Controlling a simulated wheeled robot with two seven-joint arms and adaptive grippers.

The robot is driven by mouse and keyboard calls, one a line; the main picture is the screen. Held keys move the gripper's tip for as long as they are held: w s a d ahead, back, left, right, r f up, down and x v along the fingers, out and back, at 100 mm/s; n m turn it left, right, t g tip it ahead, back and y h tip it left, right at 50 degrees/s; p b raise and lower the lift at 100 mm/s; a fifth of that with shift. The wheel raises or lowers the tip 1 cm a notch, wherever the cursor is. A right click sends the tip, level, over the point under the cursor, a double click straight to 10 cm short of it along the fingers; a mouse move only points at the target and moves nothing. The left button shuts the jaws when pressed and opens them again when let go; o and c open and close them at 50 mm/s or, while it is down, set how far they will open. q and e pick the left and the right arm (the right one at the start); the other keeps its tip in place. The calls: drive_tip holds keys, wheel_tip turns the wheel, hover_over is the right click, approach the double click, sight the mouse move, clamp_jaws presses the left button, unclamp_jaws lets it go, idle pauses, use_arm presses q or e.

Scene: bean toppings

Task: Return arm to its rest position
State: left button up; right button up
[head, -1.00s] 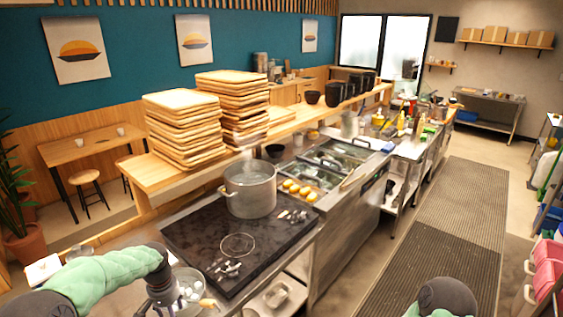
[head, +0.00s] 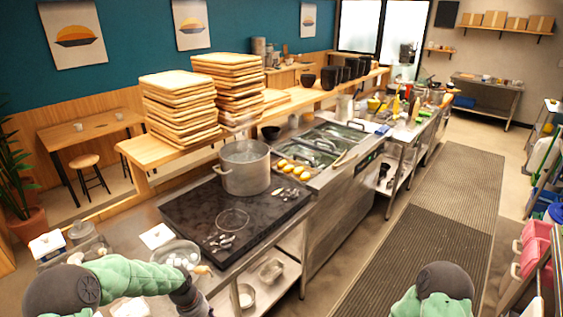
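My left arm (head: 135,280) comes in at the bottom left, with its green sleeve pointing right. Its gripper is below the picture edge or hidden, so its fingers do not show. My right arm (head: 435,292) shows only as a dark joint and green sleeve at the bottom edge. Its gripper is out of view. A bowl (head: 175,253) with white round items stands on the counter just behind my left forearm, with a wooden-looking handle at its right side.
A black cooktop (head: 232,216) with a large steel pot (head: 245,167) stands beyond the bowl. Wooden boards (head: 181,107) are stacked on the shelf. Jars and a white square item (head: 157,236) are near my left arm. A floor mat (head: 425,240) lies to the right.

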use_arm(q)
drive_tip(key=s+d+f+n+h+b, duration=0.1)
drive_tip(key=s+d+f+b, duration=0.1)
drive_tip(key=s+d+f, duration=0.5)
drive_tip(key=s+d+f+n+h+b, duration=0.1)
drive_tip(key=s+d+f, duration=0.6)
drive_tip(key=s+f, duration=0.3)
drive_tip(key=s, duration=0.4)
drive_tip(key=shift+s+f+b, duration=0.15)
drive_tip(key=shift+s+b, duration=0.05)
drive_tip(key=shift+b, duration=0.15)
